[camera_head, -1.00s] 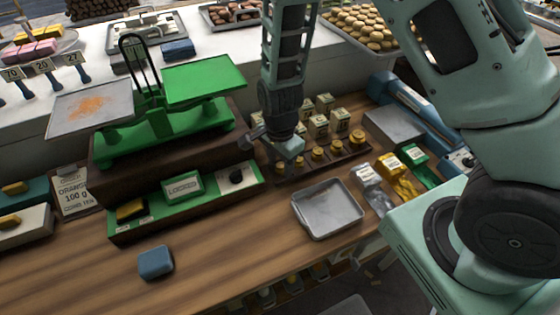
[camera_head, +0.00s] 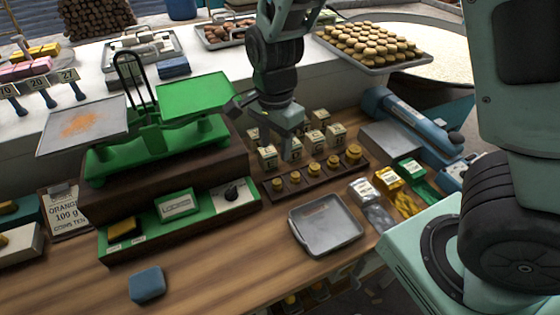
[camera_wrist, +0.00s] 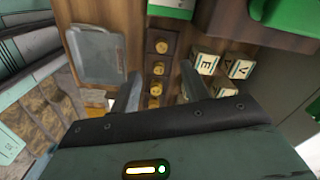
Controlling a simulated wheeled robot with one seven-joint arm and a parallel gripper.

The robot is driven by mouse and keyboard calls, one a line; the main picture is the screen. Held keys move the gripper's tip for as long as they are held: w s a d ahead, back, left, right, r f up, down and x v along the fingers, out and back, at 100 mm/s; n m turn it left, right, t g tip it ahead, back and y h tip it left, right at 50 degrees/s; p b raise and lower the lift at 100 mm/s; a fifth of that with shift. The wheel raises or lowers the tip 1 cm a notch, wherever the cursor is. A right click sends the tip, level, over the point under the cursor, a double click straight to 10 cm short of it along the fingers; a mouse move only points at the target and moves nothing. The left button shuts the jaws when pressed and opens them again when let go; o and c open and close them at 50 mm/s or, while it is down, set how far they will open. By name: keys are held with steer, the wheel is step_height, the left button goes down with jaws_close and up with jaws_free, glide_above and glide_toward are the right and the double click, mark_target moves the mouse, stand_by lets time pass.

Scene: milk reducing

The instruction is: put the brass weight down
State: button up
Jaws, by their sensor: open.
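Several brass weights (camera_head: 314,170) of graded size stand upright in a row in a dark wooden rack (camera_head: 325,178) on the counter. The largest weight (camera_head: 354,152) is at the right end, the smallest (camera_head: 278,185) at the left. My gripper (camera_head: 285,136) is open above and behind the rack, near the small labelled boxes. In the wrist view, the brass weights (camera_wrist: 158,69) show in a line between my spread fingers (camera_wrist: 160,82), and nothing is held. Part of the row is hidden by the gripper body there.
A green balance scale (camera_head: 160,130) stands on a brown block at left. An empty metal tray (camera_head: 326,226) lies in front of the rack. Small labelled boxes (camera_head: 316,140) crowd behind it; coloured packets (camera_head: 388,180) lie right. The front-left counter has free room around a blue block (camera_head: 147,285).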

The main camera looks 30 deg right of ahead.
steer(key=s+a+r+n, duration=0.3)
steer(key=s+r+n, duration=0.1)
steer(key=s+n, duration=0.6)
steer(key=s+a+r+n, duration=0.2)
steer(key=s+r+n, duration=0.2)
steer(key=s+n, duration=0.5)
steer(key=n, duration=0.2)
steer(key=shift+s+a+n, duration=0.3)
steer(key=shift+s+a, duration=0.05)
steer(key=shift+a, duration=0.05)
step_height(320, 180, down, 3)
steer(key=b, duration=0.3)
steer(key=shift+f, duration=0.2)
